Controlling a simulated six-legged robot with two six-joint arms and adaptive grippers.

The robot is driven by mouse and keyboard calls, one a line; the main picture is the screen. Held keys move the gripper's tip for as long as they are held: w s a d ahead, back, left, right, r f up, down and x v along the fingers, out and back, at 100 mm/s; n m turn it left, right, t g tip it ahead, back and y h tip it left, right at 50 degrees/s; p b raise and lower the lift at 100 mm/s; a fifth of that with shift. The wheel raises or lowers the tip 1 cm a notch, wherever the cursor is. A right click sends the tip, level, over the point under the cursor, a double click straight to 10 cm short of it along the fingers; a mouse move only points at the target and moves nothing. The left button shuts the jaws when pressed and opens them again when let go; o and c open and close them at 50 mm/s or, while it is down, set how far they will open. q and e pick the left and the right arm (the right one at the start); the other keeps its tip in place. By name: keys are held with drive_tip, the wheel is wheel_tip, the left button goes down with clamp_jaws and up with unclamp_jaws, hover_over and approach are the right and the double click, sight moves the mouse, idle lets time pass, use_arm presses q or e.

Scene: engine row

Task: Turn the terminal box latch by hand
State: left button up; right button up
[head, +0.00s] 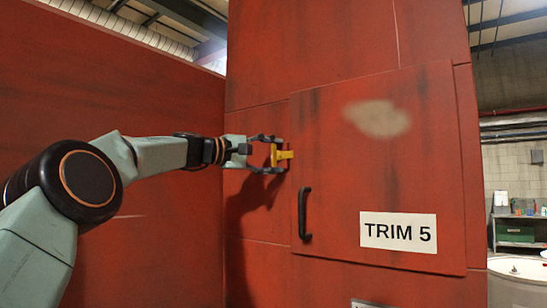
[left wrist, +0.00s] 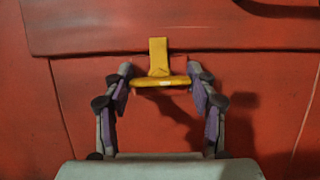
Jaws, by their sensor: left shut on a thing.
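The terminal box is a red cabinet with a raised door (head: 340,160) labelled TRIM 5 in the head view. The yellow latch (head: 284,155) sits at the door's left edge, above the black handle. In the left wrist view the latch (left wrist: 158,58) is T-shaped, with its stem over the door edge and its crossbar between the fingers. My left gripper (head: 274,154) is shut on the latch's crossbar, one finger at each end. It also shows in the left wrist view (left wrist: 160,84). My right gripper is not in view.
A black handle (head: 304,213) stands out from the door below the latch. A red wall (head: 150,90) runs along the left behind my arm. A white drum (head: 518,280) and a shelf (head: 516,232) stand at the far right.

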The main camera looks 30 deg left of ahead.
use_arm(q)
drive_tip(key=shift+d+f, duration=0.1)
drive_tip(key=shift+f, duration=0.4)
drive_tip(key=o, duration=1.2)
drive_tip(key=shift+s+r, duration=0.45)
drive_tip(key=shift+s, duration=0.05)
drive_tip(key=shift+c, duration=0.2)
drive_tip(key=shift+w, duration=0.3)
drive_tip(key=v, duration=0.7)
drive_tip(key=shift+s+a, duration=0.2)
drive_tip(key=shift+f, duration=0.1)
drive_tip(key=shift+s+d, duration=0.1)
drive_tip(key=shift+s, duration=0.05)
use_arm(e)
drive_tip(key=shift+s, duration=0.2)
